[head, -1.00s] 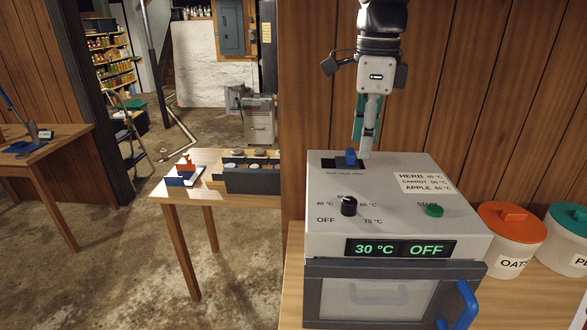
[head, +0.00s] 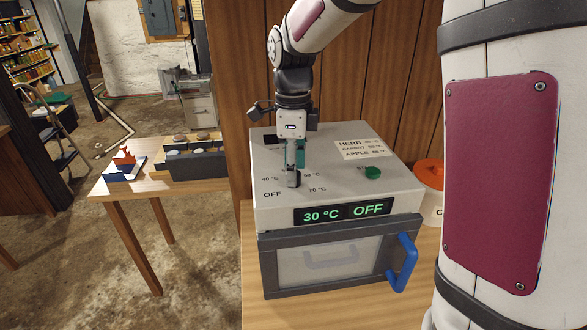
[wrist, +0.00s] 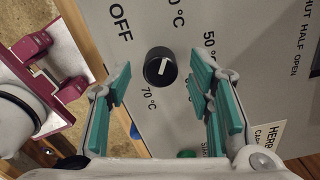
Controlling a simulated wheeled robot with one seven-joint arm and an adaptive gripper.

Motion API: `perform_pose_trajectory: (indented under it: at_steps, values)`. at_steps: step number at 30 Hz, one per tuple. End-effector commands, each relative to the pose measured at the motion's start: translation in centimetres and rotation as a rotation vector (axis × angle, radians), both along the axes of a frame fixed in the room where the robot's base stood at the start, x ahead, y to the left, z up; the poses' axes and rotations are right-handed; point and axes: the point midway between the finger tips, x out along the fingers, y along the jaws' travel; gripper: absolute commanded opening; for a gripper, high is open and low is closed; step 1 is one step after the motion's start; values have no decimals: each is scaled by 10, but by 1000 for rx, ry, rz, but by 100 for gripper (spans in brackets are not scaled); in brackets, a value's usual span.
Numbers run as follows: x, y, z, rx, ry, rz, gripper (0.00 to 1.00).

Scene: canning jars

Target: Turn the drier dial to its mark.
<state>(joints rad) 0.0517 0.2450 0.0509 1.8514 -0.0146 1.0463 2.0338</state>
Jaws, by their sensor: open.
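The drier (head: 345,240) is a grey box on a wooden bench, its display reading 30 °C and OFF. In the wrist view its black round dial (wrist: 160,67) has a white pointer line, aimed roughly at the picture's top; its exact setting is hard to tell. Printed labels OFF, 50 °C and 70 °C ring it; a finger covers the 60 °C one. My gripper (wrist: 162,80) is open, with a teal-padded finger on either side of the dial and gaps between. In the head view my gripper (head: 294,165) points down over the dial and mostly hides it.
A green start button (head: 373,173) and a card of drying temperatures (head: 362,148) are on the drier top. A blue door handle (head: 403,262) juts from the front. An orange-lidded tub (head: 430,175) stands at right. A small table (head: 125,185) is at left.

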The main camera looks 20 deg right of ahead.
Motion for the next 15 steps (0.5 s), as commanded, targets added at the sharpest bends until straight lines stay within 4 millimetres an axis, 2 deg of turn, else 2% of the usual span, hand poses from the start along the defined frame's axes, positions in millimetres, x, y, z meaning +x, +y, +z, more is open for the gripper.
perform_pose_trajectory:
  at_steps: [4, 13, 15]
  values:
    - [0, 0, -9, 0, 0, 0, 48]
    - [0, 0, -11, 0, -1, 0, 48]
    - [0, 0, -11, 0, -1, 0, 32]
